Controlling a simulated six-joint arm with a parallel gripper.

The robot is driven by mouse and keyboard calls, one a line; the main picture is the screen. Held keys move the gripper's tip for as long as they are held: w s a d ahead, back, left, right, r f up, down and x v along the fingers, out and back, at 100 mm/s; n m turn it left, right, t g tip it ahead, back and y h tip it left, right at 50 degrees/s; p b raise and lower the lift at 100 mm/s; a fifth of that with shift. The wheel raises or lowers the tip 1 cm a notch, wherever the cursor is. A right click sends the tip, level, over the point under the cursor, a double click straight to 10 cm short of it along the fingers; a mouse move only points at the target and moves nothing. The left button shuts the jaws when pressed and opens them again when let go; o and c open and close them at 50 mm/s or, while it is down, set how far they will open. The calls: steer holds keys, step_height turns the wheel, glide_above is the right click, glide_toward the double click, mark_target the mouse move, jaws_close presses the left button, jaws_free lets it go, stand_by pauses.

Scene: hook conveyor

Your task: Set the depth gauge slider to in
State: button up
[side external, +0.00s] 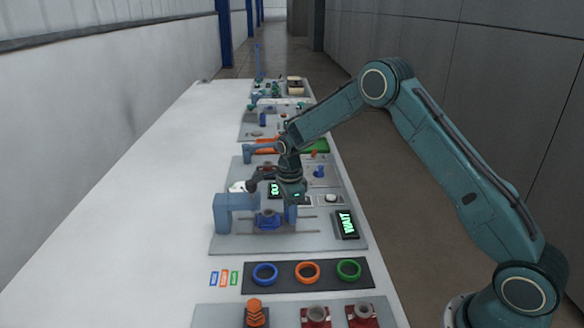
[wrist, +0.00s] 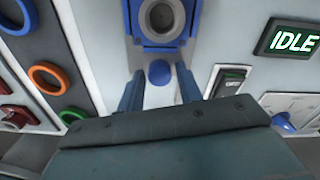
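A blue carriage (side external: 268,219) with a round grey socket sits between metal rails under a blue frame (side external: 232,202). In the wrist view the blue carriage (wrist: 161,22) is at the top, with a rounded blue knob (wrist: 159,73) below it. No label shows that this is the depth gauge slider, and its in or out setting cannot be read. My gripper (side external: 291,212) is at the right of the carriage. In the wrist view my gripper (wrist: 160,88) has its fingers apart on either side of the knob, with pale gaps between. Contact is not visible.
A WAIT display (side external: 345,224) stands right of the rails. A dark rocker switch (wrist: 231,81) and an IDLE display (wrist: 294,38) are right in the wrist view. A ring rack (side external: 330,275) is in front, with more stations behind. The white surface at left is clear.

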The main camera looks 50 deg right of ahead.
mark_target(273, 212)
jaws_close()
steer(key=shift+w+a, duration=1.65)
steer(key=shift+o, duration=1.4)
jaws_free()
steer(key=shift+o, duration=0.3)
steer(key=shift+r, duration=0.1)
step_height(273, 212, up, 14)
